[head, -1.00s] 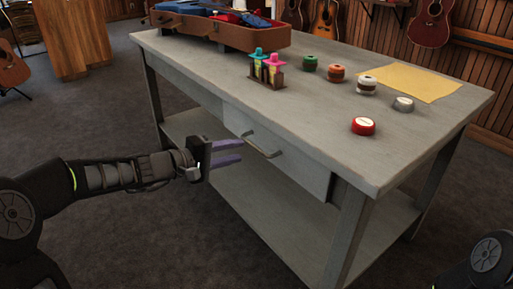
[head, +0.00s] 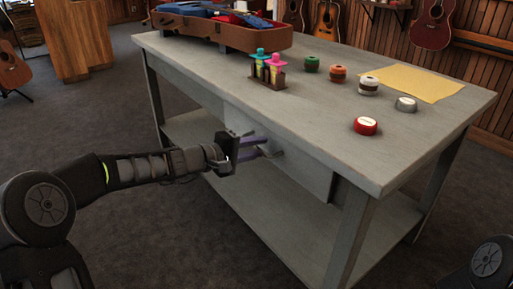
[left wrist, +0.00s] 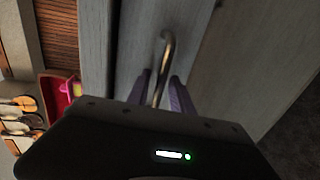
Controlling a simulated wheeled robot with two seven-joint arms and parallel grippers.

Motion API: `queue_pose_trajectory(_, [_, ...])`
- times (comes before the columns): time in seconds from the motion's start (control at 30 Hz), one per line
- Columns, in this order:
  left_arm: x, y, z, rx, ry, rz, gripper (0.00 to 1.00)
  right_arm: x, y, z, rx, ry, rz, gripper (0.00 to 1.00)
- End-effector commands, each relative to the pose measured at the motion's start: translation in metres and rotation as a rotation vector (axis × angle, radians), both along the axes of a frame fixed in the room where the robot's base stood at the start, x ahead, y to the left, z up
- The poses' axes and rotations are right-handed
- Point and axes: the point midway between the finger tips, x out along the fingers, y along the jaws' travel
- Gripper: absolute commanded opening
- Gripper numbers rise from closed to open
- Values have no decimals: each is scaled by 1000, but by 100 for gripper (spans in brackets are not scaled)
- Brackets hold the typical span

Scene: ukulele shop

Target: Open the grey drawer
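The grey drawer (head: 308,172) sits under the top of the grey table and looks shut. Its metal bar handle (head: 277,154) is partly hidden by my left gripper in the head view. My left gripper (head: 258,147) is at the drawer front with its two purple fingers apart. In the left wrist view, the handle (left wrist: 167,50) runs between the fingers of the left gripper (left wrist: 160,88), which are open around it. I cannot tell whether either finger touches it. My right gripper is out of view.
On the tabletop (head: 215,70) are an open brown instrument case (head: 235,38), small bottles with bright hats (head: 268,70), several round tins, including a red one (head: 365,126), and a yellow sheet (head: 418,82). A lower shelf (head: 262,208) lies beneath.

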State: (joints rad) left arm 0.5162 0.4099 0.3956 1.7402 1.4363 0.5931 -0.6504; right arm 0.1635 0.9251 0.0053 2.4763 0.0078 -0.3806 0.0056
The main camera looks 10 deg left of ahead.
Motion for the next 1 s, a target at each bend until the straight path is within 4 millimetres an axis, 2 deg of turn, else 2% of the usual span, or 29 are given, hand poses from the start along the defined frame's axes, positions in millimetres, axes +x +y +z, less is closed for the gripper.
queue_pose_trajectory(0.03, [0, 0, 0, 0, 0, 0, 22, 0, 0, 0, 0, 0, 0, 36])
queue_pose_trajectory(0.3, [0, 0, 0, 0, 0, 0, 0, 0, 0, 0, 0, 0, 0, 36])
queue_pose_trajectory(1.0, [0, 0, -1, 1, 1, 0, 0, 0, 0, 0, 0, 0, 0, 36])
